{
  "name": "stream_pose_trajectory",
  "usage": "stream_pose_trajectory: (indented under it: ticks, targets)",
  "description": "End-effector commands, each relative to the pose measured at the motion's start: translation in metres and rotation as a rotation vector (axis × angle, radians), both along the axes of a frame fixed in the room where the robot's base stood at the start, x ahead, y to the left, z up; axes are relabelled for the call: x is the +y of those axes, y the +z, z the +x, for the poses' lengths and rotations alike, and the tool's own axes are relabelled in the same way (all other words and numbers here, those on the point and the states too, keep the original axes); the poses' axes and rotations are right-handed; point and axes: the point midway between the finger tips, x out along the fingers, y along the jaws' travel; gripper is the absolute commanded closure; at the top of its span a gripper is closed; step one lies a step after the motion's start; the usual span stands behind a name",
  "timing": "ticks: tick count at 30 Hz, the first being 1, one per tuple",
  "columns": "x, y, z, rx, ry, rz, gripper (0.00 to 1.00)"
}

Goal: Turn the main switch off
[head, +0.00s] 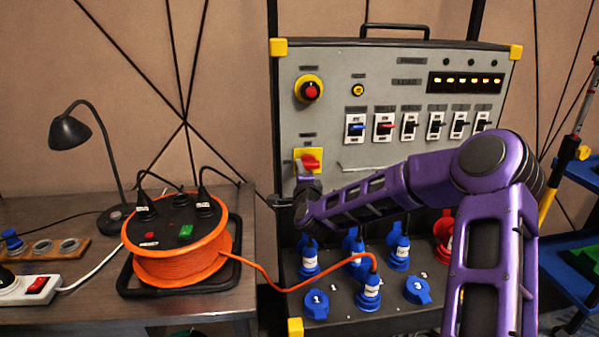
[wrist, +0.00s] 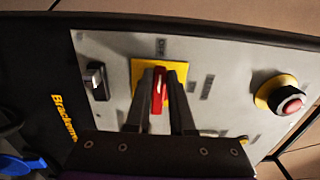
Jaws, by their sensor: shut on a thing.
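The main switch is a red rotary handle (head: 312,162) on a yellow square plate (head: 299,157), low on the left of the grey panel. The handle lies roughly level in the head view. In the wrist view the red handle (wrist: 158,88) stands between my fingers, with the yellow plate (wrist: 179,68) behind it. My gripper (head: 306,172) reaches the switch from below and is shut on the red handle. The fingers (wrist: 160,92) hide part of the handle and plate. Small lettering beside the plate is not readable.
A red emergency button (head: 310,91) sits above the switch. A row of breakers (head: 410,124) and a lit display (head: 465,82) lie to the right. Blue sockets (head: 368,290) are below. An orange cable reel (head: 180,258) and black lamp (head: 70,130) stand on the left table.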

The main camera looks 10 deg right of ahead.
Motion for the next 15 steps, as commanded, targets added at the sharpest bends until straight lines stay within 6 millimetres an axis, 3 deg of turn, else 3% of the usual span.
stream_pose_trajectory:
  ticks: [15]
  targets:
    - [-0.0004,-0.0012,0.0,0.0,0.0,-0.038,1.0]
